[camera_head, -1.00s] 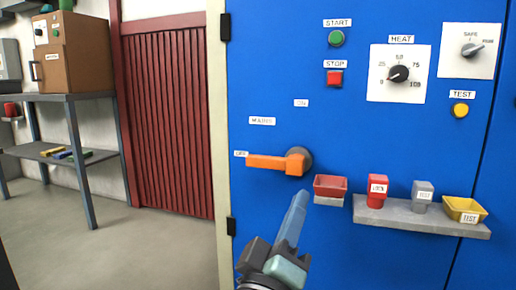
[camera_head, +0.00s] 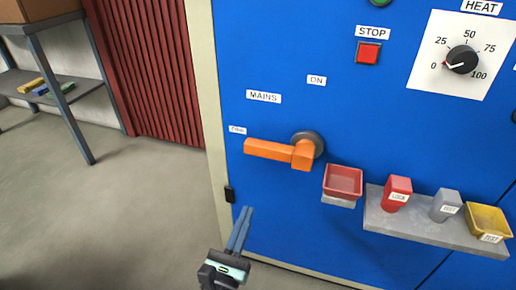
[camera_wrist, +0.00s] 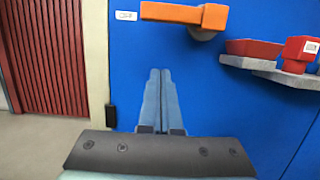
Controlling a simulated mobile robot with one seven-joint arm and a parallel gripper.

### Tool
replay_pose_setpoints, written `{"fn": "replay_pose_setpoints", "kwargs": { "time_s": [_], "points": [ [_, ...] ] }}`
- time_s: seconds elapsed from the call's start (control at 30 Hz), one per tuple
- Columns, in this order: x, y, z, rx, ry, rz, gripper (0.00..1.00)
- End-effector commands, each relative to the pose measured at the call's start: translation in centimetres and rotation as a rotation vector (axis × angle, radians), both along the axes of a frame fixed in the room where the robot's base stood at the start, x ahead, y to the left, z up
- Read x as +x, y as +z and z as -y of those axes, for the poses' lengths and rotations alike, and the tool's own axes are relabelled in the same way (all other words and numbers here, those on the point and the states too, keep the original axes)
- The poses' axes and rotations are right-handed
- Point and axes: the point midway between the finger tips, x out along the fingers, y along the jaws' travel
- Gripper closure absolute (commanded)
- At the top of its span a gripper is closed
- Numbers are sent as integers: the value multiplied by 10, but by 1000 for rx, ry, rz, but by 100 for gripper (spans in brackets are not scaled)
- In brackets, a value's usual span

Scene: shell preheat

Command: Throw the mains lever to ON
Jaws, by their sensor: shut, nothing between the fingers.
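The mains lever (camera_head: 281,151) is an orange handle on a dark round hub on the blue panel. It lies level, pointing left toward a small label at its left end that is too small to read surely in the head view. The ON label (camera_head: 317,80) is above the hub, and the MAINS label (camera_head: 263,96) is above the handle. My gripper (camera_head: 246,210) is below the lever, apart from it, with its fingers together and empty. In the wrist view the lever (camera_wrist: 185,15) is at the top, beyond my fingertips (camera_wrist: 161,72).
A red tray (camera_head: 343,181) is right of and below the lever. A grey shelf (camera_head: 425,226) holds a red block (camera_head: 397,193), a grey block (camera_head: 446,205) and a yellow tray (camera_head: 488,221). The red STOP button (camera_head: 368,52) and heat dial (camera_head: 461,59) are above. Open floor lies left.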

Motion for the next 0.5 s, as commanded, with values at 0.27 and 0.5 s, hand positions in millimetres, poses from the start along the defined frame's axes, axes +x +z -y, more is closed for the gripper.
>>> {"fn": "replay_pose_setpoints", "kwargs": {
  "time_s": [0.27, 0.5],
  "points": [
    [0, -1, 0, -2, 0, 0, 100],
    [17, 3, 5, -1, -1, 3, 100]
  ]
}}
